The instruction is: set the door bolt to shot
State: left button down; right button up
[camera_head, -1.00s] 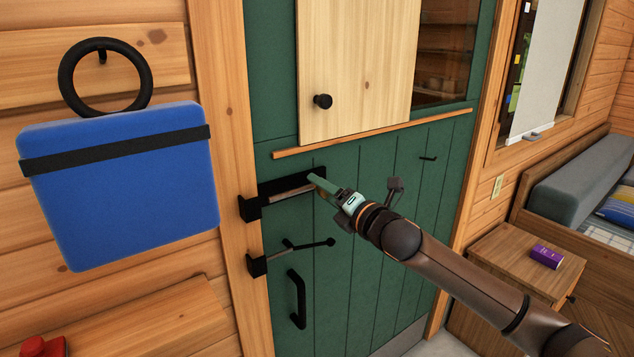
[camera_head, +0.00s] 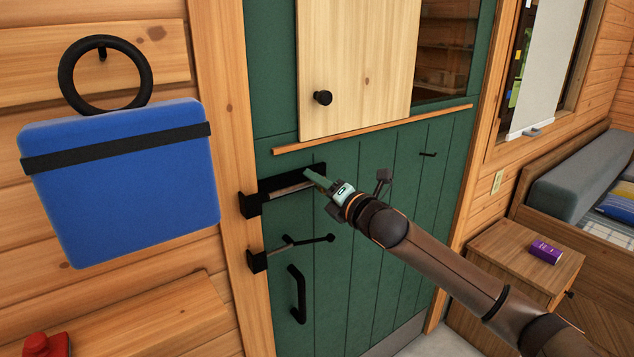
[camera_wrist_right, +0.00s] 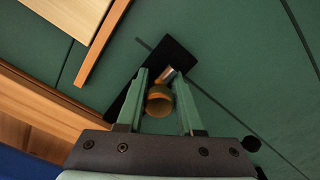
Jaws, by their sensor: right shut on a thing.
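The door bolt is a pale metal rod (camera_head: 291,188) on a black backplate (camera_head: 283,178), fixed to the green door (camera_head: 345,220). A black keeper (camera_head: 250,205) sits on the wooden door frame at its left, and the rod reaches toward it. My right gripper (camera_head: 311,177) is at the right part of the backplate. In the right wrist view, its two green fingers (camera_wrist_right: 163,98) are shut on the brass-coloured bolt knob (camera_wrist_right: 159,102). The fingers hide part of the rod. My left gripper is not in view.
Below the bolt are a latch (camera_head: 308,241) and a black door handle (camera_head: 297,296). A blue padded block (camera_head: 122,190) hangs on the wall at left. A wooden cabinet (camera_head: 520,255) with a purple box (camera_head: 546,252) stands at right.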

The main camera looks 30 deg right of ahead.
grip_shut()
dwell(0.8)
